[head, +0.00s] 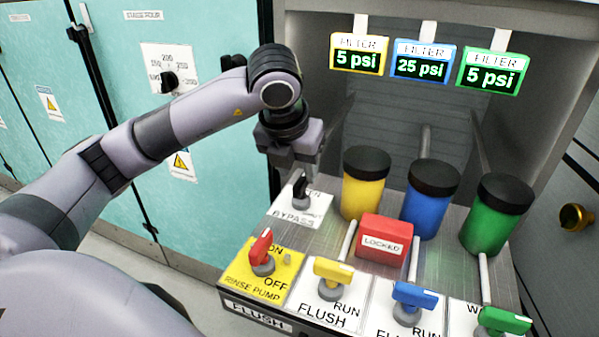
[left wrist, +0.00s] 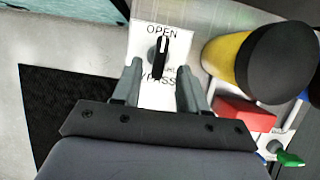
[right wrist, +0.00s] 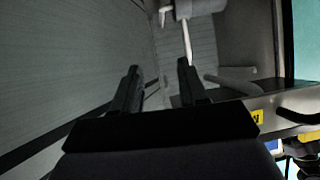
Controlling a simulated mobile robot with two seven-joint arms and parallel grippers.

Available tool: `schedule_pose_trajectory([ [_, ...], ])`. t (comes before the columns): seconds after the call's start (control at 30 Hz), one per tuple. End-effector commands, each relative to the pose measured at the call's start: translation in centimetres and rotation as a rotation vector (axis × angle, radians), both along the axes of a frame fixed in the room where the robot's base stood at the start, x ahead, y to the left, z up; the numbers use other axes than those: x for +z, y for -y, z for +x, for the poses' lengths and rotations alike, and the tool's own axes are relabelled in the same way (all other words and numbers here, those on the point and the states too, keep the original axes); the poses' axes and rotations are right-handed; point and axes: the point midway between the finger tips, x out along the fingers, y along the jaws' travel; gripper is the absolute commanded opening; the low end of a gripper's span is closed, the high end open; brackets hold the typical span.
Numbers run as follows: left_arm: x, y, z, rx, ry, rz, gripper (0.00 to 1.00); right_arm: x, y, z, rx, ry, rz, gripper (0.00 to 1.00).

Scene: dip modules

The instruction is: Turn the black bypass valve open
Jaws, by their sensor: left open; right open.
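The black bypass valve (head: 301,192) is a small black handle on a white plate marked BYPASS, at the panel's back left corner. In the left wrist view the handle (left wrist: 164,56) lies lengthwise, its white-lined end towards the word OPEN. My left gripper (head: 297,172) is open just above the valve. In the left wrist view its fingers stand either side of the handle's line, a little short of it, with nothing between them. They partly cover the plate's lower lettering. My right gripper (right wrist: 160,76) is open and empty, away from the valve; the head view does not show it.
Yellow (head: 364,187), blue (head: 431,200) and green (head: 497,218) black-capped filters stand right of the valve. A red LOCKED block (head: 385,240) and the red rinse pump handle (head: 261,247) are in front. Yellow, blue and green handles line the front edge. Teal cabinets (head: 215,215) stand left.

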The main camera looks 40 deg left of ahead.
Motion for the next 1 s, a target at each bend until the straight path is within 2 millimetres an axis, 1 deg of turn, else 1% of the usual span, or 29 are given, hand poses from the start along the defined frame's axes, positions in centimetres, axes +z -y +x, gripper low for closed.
schedule_pose_trajectory([
  [0.03, 1.1, 0.1, -0.3, -0.001, 0.003, 0.001, 0.43, 0.1, 0.2, 0.0, -0.004, -0.005, -0.002, 0.43],
  [0.1, 2.0, 0.2, -0.7, -0.001, 0.002, 0.000, 0.43, -0.2, 0.5, -0.1, -0.010, -0.014, -0.006, 0.43],
  [0.2, 2.7, 0.3, -1.1, -0.001, 0.000, 0.001, 0.43, -0.8, 0.9, -0.3, -0.019, -0.029, -0.011, 0.43],
  [0.3, 3.1, 0.3, -1.3, -0.001, -0.002, 0.001, 0.43, -1.0, 1.0, -0.5, -0.021, -0.035, -0.011, 0.43],
  [0.47, 3.1, 0.3, -1.3, 0.000, -0.002, 0.000, 0.43, -1.2, 0.9, -0.7, -0.020, -0.038, -0.009, 0.43],
  [0.77, 3.0, 0.3, -1.3, 0.000, -0.002, 0.000, 0.43, -1.2, 0.8, -0.7, -0.019, -0.038, -0.007, 0.43],
  [0.83, 3.1, 0.3, -1.3, 0.000, -0.002, 0.000, 0.43, -0.8, 0.6, -0.4, -0.018, -0.033, -0.003, 0.43],
  [0.93, 4.1, 0.3, -1.3, 0.000, -0.002, 0.000, 0.43, -0.2, 0.8, -0.4, -0.023, -0.037, -0.003, 0.43],
  [1.0, 5.4, 0.3, -1.3, 0.000, -0.001, 0.001, 0.43, 0.5, 1.1, -0.6, -0.030, -0.049, -0.007, 0.43],
])
